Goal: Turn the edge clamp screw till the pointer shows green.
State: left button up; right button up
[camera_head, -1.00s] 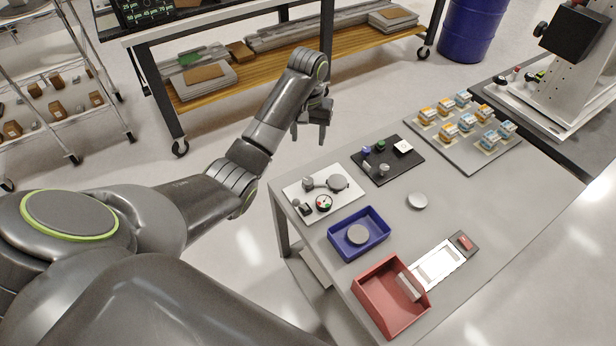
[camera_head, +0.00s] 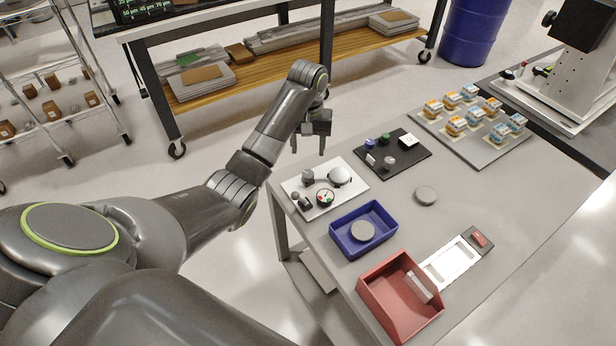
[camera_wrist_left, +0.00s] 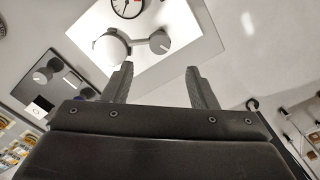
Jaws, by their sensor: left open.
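A grey knob (camera_head: 308,177), apparently the clamp screw, is linked by a short arm to a round pale disc (camera_head: 339,176). The knob also shows in the left wrist view (camera_wrist_left: 160,42). My left gripper (camera_head: 308,148) is open and empty, apart from the knob, above the plate's far side. My right gripper is out of view.
A black plate (camera_head: 411,163) with small knobs lies beside the fixture. A blue tray (camera_head: 345,246) holding a grey disc and a red bin (camera_head: 374,300) stand nearer. A loose grey disc (camera_head: 426,194) lies mid-table. A board with several small blocks (camera_head: 490,153) is at the back.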

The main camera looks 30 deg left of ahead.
aim_at(308, 173)
pick_arm(q)
notch_tip(308, 173, down, 9)
jog(key=shift+f+p, duration=0.15)
jog(key=shift+p, duration=0.2)
jog(key=c, duration=1)
